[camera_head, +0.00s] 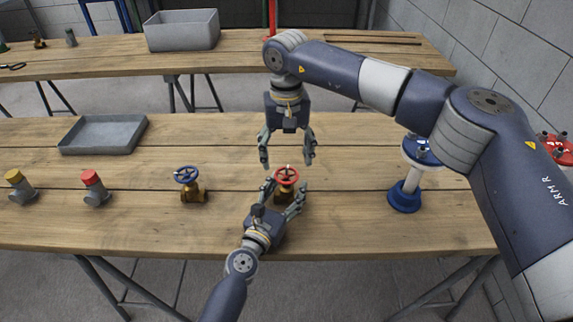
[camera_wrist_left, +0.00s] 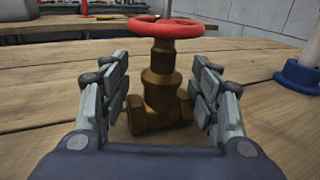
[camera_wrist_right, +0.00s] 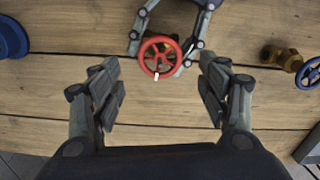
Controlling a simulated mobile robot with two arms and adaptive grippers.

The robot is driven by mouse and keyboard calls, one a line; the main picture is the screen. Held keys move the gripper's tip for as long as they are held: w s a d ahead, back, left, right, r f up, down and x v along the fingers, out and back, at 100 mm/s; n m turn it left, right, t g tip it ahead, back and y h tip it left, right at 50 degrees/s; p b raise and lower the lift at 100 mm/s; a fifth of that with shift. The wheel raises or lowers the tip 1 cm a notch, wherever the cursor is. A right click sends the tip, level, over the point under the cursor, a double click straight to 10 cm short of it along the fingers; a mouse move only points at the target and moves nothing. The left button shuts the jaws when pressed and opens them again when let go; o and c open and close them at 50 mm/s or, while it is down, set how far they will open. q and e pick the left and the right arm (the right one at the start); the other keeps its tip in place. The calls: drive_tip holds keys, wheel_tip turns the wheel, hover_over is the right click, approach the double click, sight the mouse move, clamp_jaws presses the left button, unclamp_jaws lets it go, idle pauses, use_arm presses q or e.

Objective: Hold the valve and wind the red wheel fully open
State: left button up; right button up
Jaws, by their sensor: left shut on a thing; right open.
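The brass valve (camera_wrist_left: 160,95) stands upright on the wooden workbench, with its red wheel (camera_head: 286,174) on top. My left gripper (camera_head: 286,190) is shut on the valve body from the near side, below the wheel, with a finger on each side in the left wrist view. My right gripper (camera_head: 287,160) points down above and just behind the red wheel. It is open and empty, and its fingers are apart from the wheel. In the right wrist view the red wheel (camera_wrist_right: 160,57) shows whole, with a white mark on its rim, ahead between the spread fingers.
On the workbench (camera_head: 350,225), a blue-wheeled valve (camera_head: 188,184), red-capped fitting (camera_head: 94,188), yellow-capped fitting (camera_head: 19,187) and grey tray (camera_head: 103,134) are to the left. A blue-and-white stand (camera_head: 405,190) is on the right. A second bench (camera_head: 110,55) stands behind.

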use_arm(q)
drive_tip(key=shift+r, duration=0.1)
drive_tip(key=o, duration=1.5)
drive_tip(key=shift+o, duration=0.2)
use_arm(e)
wheel_tip(320, 180, up, 7)
drive_tip(key=shift+r, duration=0.2)
use_arm(q)
drive_tip(key=shift+s, duration=0.1)
